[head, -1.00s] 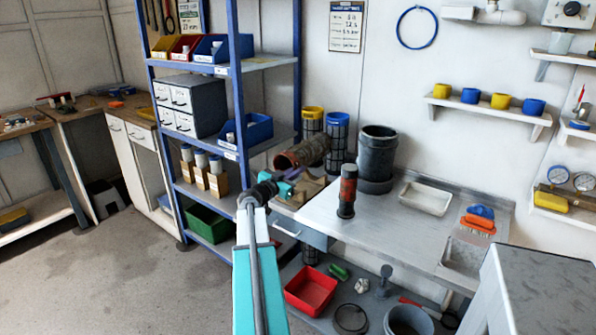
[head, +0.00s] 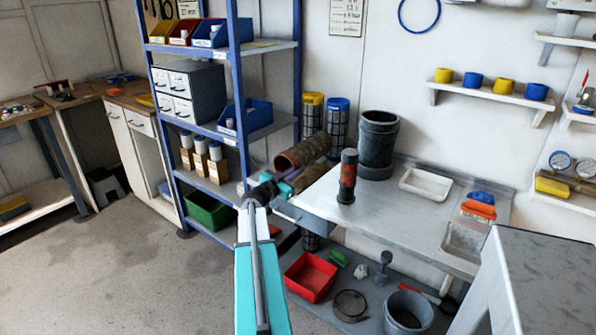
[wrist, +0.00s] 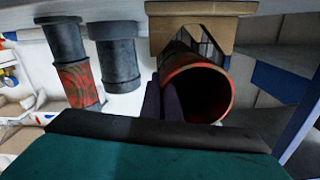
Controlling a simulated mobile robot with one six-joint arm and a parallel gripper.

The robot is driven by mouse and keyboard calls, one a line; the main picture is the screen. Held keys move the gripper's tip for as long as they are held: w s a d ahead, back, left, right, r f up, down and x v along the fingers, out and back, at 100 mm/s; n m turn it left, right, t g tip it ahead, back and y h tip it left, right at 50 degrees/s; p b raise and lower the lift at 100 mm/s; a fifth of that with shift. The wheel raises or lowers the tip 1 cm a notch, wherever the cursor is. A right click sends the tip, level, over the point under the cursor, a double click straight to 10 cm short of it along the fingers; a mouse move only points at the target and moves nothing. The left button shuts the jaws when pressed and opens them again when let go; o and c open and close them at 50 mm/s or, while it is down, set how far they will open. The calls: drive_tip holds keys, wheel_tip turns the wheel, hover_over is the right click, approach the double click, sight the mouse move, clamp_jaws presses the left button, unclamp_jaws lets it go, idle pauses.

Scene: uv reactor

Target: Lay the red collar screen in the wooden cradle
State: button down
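The red collar screen (head: 303,151) is a rusty red tube, lying roughly level over the wooden cradle (head: 307,178) at the bench's left end. In the wrist view the screen's red rim (wrist: 230,92) faces me, with dark mesh behind it, beside the cradle's notched block (wrist: 245,8). My gripper (head: 283,183) is at the near end of the screen. Its dark fingers (wrist: 166,103) are close together at the rim's left edge and appear shut on it. I cannot tell whether the screen touches the cradle.
A red-and-black cylinder (head: 347,178) stands upright on the bench (head: 400,217), near a large dark pot (head: 377,145). Yellow-collar (head: 313,115) and blue-collar (head: 338,125) screens stand behind. A blue-framed shelf rack (head: 240,100) is close on the left.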

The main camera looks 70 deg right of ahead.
drive_tip(key=shift+f+b, duration=1.25)
drive_tip(key=shift+b, duration=0.8)
drive_tip(key=shift+f, duration=0.1)
drive_tip(key=c, duration=1.9)
unclamp_jaws()
drive_tip(key=shift+c, duration=0.2)
drive_tip(key=shift+s+f, duration=0.1)
